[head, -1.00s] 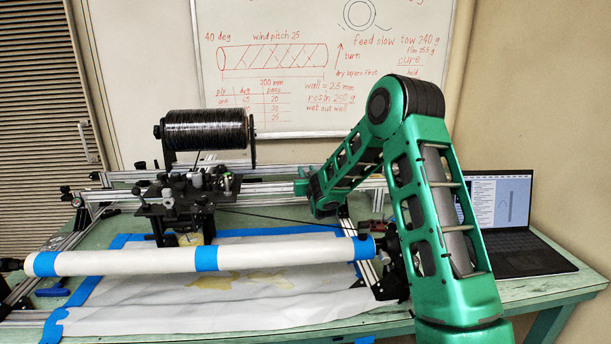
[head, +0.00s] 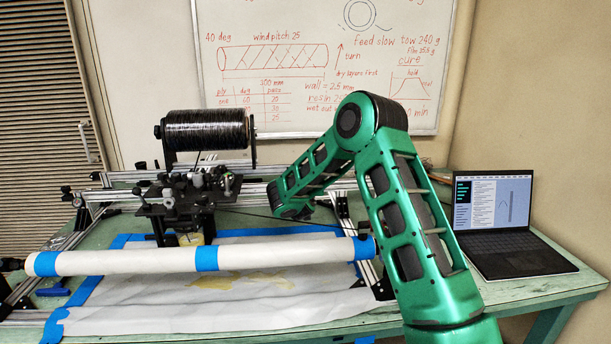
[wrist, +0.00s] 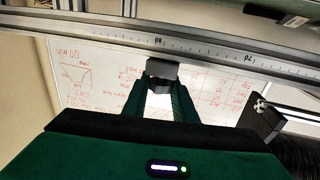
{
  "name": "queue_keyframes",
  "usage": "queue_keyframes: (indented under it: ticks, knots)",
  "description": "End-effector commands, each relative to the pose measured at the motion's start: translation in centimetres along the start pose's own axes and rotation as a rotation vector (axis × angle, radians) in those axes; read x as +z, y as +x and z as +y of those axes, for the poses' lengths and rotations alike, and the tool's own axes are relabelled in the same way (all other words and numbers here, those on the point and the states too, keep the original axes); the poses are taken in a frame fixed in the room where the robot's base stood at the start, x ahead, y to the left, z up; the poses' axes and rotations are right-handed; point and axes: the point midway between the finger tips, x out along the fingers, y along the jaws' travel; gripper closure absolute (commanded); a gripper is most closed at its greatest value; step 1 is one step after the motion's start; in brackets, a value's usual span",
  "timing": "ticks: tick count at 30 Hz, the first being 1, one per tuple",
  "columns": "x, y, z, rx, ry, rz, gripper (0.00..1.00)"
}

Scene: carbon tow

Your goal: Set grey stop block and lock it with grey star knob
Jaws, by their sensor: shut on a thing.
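In the wrist view my gripper (wrist: 160,88) points at a metal rail, and its two green fingers close on a small grey piece. The grey stop block (wrist: 162,68) shows at the fingertips, right at the rail's lower edge. A darker part sits between the fingers below it; I cannot tell whether it is the grey star knob or the block's shaded side. The rail carries a printed scale (wrist: 200,50) with 80 and 70 marks, upside down here. In the head view my forearm hides the gripper and the block.
A carriage (head: 185,205) with a black tow spool (head: 207,130) stands left of my arm. A white mandrel (head: 130,260) with blue tape lies across the front. A laptop (head: 510,225) stands at the right of the green table (head: 540,285). A whiteboard (head: 290,60) hangs behind.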

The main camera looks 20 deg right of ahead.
Motion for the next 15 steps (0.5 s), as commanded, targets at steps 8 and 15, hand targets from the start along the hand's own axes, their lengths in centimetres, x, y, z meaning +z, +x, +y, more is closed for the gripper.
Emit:
queue_keyframes:
  ticks: [8,15]
  knots:
    - [0.27,-0.08,-0.16,0.005,0.0,-0.005,0.97]
    - [0.28,-0.08,-0.18,0.005,0.0,-0.005,0.73]
